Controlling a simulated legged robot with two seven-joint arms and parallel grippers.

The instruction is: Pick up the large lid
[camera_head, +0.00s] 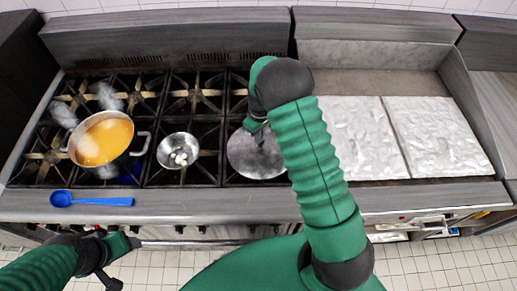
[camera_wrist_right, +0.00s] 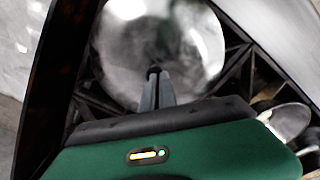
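The large lid (camera_head: 250,160) is a round grey metal disc on the stove, right of the small bowl. It fills the upper middle of the right wrist view (camera_wrist_right: 190,35). My right gripper (camera_head: 257,138) reaches down over it, partly hidden by my own green arm. In the wrist view its two grey fingers (camera_wrist_right: 154,75) are close together, with their dark tips over the lid near its middle. I cannot tell whether a knob is between them. My left gripper (camera_head: 125,245) is low at the left, in front of the counter, and its fingers are unclear.
A pot of orange soup (camera_head: 104,139) steams on the left burners. A small metal bowl (camera_head: 166,148) with white pieces stands between pot and lid. A blue ladle (camera_head: 95,200) lies on the front ledge. Silvery sheets (camera_head: 435,135) cover the right side.

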